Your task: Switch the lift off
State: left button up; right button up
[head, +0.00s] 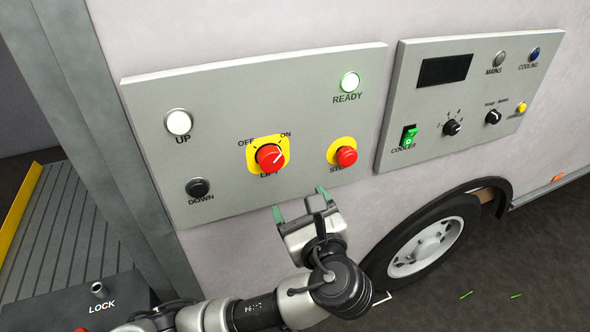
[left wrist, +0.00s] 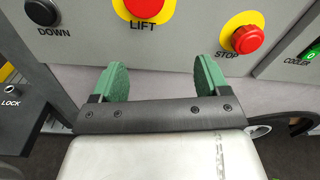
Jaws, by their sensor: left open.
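The lift switch (head: 270,157) is a red rotary knob on a yellow plate, labelled OFF and ON, on the left grey panel (head: 230,105). Its white pointer line is turned toward ON. Its lower part shows at the top of the left wrist view (left wrist: 146,8). My left gripper (head: 300,203) is open and empty, just below the panel's lower edge, below and right of the lift switch. Its green fingers also show in the left wrist view (left wrist: 160,82). My right gripper is not in view.
A red STOP button (head: 346,156) is right of the lift switch, above my gripper. UP (head: 179,122) and DOWN (head: 198,188) buttons are at the left. A cooler panel (head: 400,115) is at the right. A LOCK box (head: 90,300) stands lower left.

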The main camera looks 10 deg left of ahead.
aim_at(274, 165)
pick_arm(q)
jog(key=s+r, duration=0.3)
jog(key=r, duration=0.1)
jog(key=shift+y, duration=0.4)
jog(key=x, duration=1)
jog(key=shift+w+a, duration=0.2)
jog(key=shift+a, duration=0.2)
jog(key=c, duration=0.9)
